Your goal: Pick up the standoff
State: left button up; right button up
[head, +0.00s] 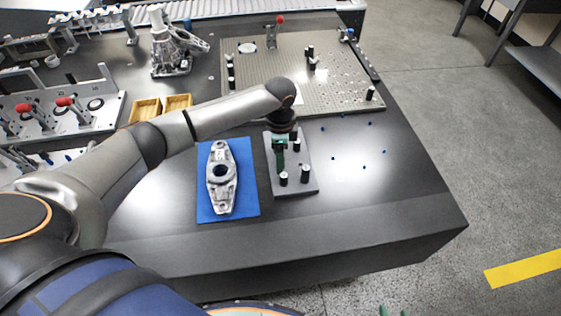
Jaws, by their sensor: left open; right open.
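Several short black posts with light tops, which look like standoffs, stand upright on a small grey plate (309,187). Two are near its front, a left one (283,179) and a right one (304,174); another (297,146) is farther back. My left gripper (280,158) points down over the plate's back left part, its green fingers left of the back post. The arm hides part of the plate, and I cannot tell whether a post is between the fingers. My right gripper (394,312) shows only green fingertips at the bottom edge, apart and clear of the table.
A metal casting (220,180) lies on a blue mat (245,208) left of the plate. A perforated plate (340,98) behind carries more black posts and a red-handled clamp (276,32). Small blue pieces (370,124) lie to the right. The table's front is clear.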

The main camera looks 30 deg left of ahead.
pick_arm(q)
jog(key=shift+c, duration=0.2)
grip_shut()
jog(key=shift+r, duration=0.1)
dwell(0.4)
